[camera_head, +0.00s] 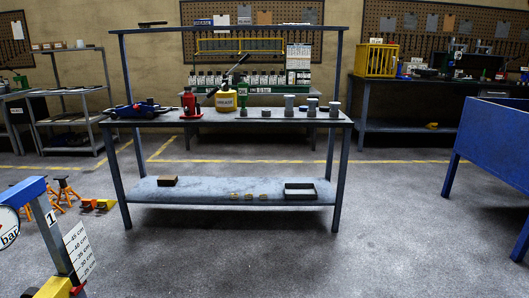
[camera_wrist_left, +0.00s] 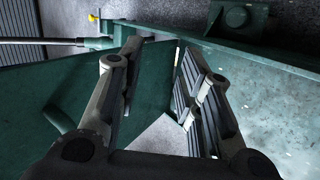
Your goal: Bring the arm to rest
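My left gripper (camera_wrist_left: 160,48) shows in the left wrist view. Its two black padded fingers stand apart with nothing held between them. Green metal parts (camera_wrist_left: 45,100) lie beyond and around the fingers, with grey floor showing through the gap. I cannot tell whether the fingers touch the green metal. A grey rod (camera_wrist_left: 40,41) runs in from the left to the green frame. Neither gripper shows in the head view, and my right gripper is in no view.
A workbench (camera_head: 340,122) ahead carries a blue trolley jack (camera_head: 140,110), a red bottle jack (camera_head: 190,103), a yellow jack (camera_head: 226,102) and grey cylinders. A blue-framed rig with a gauge (camera_head: 8,228) stands close at left, a blue bin (camera_head: 495,150) at right. The floor between is clear.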

